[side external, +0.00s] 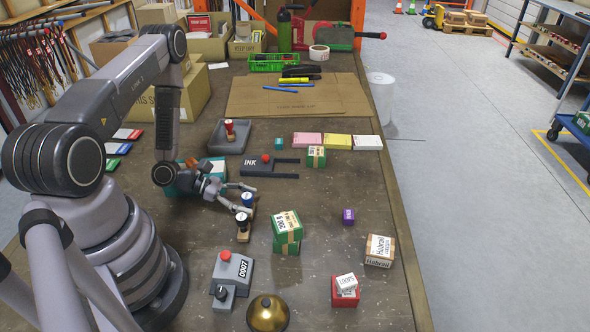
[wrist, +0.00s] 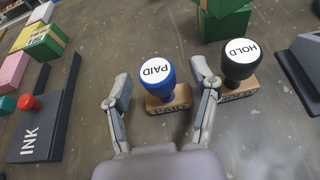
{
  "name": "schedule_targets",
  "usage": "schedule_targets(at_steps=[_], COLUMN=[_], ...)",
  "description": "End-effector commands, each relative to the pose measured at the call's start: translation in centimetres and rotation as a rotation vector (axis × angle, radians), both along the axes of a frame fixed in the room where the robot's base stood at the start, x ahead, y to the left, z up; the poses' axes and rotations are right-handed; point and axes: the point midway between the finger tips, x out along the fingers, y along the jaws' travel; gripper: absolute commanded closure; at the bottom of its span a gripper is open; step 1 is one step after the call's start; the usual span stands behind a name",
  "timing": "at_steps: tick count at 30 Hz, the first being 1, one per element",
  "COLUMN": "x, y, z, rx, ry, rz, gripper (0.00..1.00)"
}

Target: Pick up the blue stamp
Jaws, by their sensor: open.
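The blue stamp (wrist: 158,72) has a blue knob marked PAID on a wooden block and stands upright on the table. In the side view the blue stamp (side external: 247,199) is partly covered by my gripper (side external: 240,199). In the wrist view my gripper (wrist: 162,85) is open, with one finger on each side of the stamp, and the stamp looks unheld between them. The right finger is close to the black HOLD stamp (wrist: 240,60), which stands just right of the blue one.
An INK pad (side external: 257,168) lies beyond the gripper. Green boxes (side external: 287,226) stand right of the stamps. A grey numbering device (side external: 236,270) and a brass bell (side external: 268,313) are at the front.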

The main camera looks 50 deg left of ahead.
Motion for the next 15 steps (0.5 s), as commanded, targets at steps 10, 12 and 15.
schedule_targets(at_steps=[10, 12, 15], x=[0.13, 0.13, 0.13], y=[-0.13, -0.13, -0.13], z=[-0.07, -0.06, -0.06], rx=[0.0, 0.0, 0.0], ry=[0.0, 0.0, 0.0], rz=[0.0, 0.0, 0.0], gripper=[0.51, 0.6, 0.73])
